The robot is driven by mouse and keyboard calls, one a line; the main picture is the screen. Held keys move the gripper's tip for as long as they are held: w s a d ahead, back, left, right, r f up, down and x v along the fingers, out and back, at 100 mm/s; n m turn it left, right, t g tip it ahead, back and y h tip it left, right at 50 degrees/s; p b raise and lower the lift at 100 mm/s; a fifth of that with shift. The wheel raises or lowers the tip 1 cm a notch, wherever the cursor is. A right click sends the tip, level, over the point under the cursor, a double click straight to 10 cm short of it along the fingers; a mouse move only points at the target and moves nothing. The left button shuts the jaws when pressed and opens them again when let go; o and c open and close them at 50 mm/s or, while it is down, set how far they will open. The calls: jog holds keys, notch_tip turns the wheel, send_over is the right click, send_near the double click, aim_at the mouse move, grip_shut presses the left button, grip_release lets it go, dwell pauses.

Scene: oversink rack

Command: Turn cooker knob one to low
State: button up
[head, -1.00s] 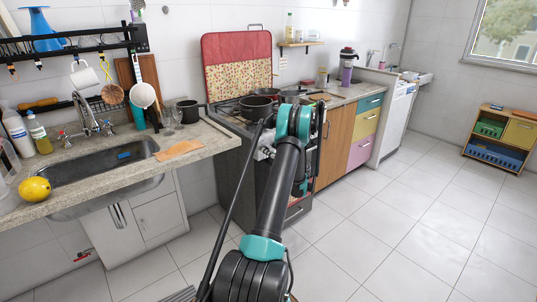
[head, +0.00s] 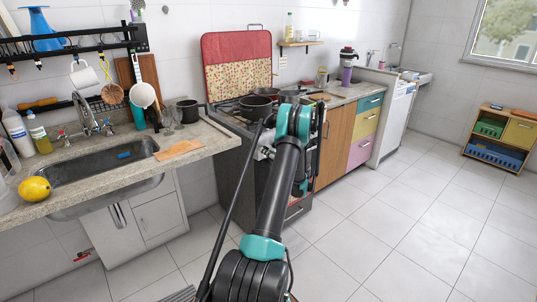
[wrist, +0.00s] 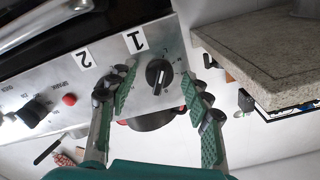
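The cooker (head: 228,122) stands between the sink counter and the wooden cabinets in the head view, with my arm in front of it. In the wrist view its metal front panel (wrist: 112,60) shows upside down, with labels 1 (wrist: 134,41) and 2 (wrist: 86,59). Cooker knob one (wrist: 158,73) is a round black knob with a pale pointer line, beside label 1. My gripper (wrist: 163,88) is open, with its green-padded fingers on either side of the knob. I see no clear contact. In the head view my arm hides the gripper fingers and the knob.
A red button (wrist: 69,99) and another black knob (wrist: 33,112) sit further left on the panel. The stone counter (wrist: 275,45) edge is close on the right. Pots, including a dark pan (head: 257,106), stand on the cooker top. The tiled floor (head: 400,220) is clear.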

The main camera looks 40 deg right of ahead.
jog(key=shift+s, duration=0.1)
jog(key=s, duration=1.1)
jog(key=shift+s+d, duration=0.4)
jog(key=shift+d, duration=0.05)
